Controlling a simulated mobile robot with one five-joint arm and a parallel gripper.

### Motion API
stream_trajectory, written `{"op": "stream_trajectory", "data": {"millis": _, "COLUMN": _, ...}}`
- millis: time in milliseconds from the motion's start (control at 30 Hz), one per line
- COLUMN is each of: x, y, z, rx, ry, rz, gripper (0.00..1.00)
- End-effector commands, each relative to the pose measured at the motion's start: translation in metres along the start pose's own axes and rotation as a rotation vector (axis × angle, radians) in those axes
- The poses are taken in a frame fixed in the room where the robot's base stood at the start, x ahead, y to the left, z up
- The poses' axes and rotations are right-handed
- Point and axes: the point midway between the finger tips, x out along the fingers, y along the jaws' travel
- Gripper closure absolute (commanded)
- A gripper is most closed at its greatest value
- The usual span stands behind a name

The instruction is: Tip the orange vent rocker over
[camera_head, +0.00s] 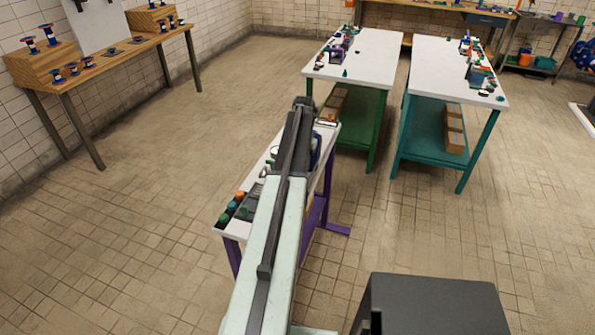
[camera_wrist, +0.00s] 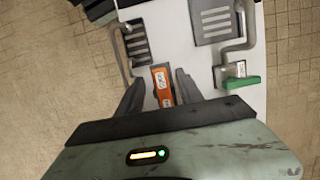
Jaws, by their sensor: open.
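The orange rocker (camera_wrist: 163,86) shows in the wrist view as a small orange block with a pale label, set in a grey mount on a white bench top (camera_wrist: 180,50). My gripper (camera_wrist: 160,76) is open, with one dark finger on either side of the rocker in the picture. Whether the fingers touch it or hover above it I cannot tell. In the head view my arm reaches over the white bench (camera_head: 233,229) with purple legs and hides much of its top; the orange rocker cannot be made out there.
Grey slotted plates (camera_wrist: 216,20) and bent grey pipes lie beyond the rocker, with a green handle (camera_wrist: 241,82) at right. Coloured knobs (camera_head: 232,207) line the bench's near left end. A green-legged table (camera_head: 375,50) and a teal-legged table (camera_head: 440,62) stand behind. Floor at left is clear.

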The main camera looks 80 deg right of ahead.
Motion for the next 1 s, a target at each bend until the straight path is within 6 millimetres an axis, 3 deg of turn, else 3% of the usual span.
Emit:
{"op": "stream_trajectory", "data": {"millis": 33, "x": -0.016, "y": 0.000, "z": 0.001, "rx": 0.000, "ry": 0.000, "rz": 0.000, "gripper": 0.56}}
{"op": "stream_trajectory", "data": {"millis": 200, "x": -0.049, "y": 0.000, "z": 0.002, "rx": 0.000, "ry": 0.000, "rz": 0.000, "gripper": 0.56}}
{"op": "stream_trajectory", "data": {"millis": 333, "x": -0.067, "y": 0.000, "z": 0.001, "rx": 0.000, "ry": 0.000, "rz": 0.000, "gripper": 0.56}}
{"op": "stream_trajectory", "data": {"millis": 867, "x": -0.066, "y": 0.000, "z": 0.000, "rx": 0.000, "ry": 0.000, "rz": 0.000, "gripper": 0.56}}
{"op": "stream_trajectory", "data": {"millis": 933, "x": -0.065, "y": -0.008, "z": 0.002, "rx": -0.011, "ry": 0.000, "rz": 0.002, "gripper": 0.56}}
{"op": "stream_trajectory", "data": {"millis": 1000, "x": -0.064, "y": -0.033, "z": 0.008, "rx": -0.044, "ry": 0.000, "rz": 0.011, "gripper": 0.56}}
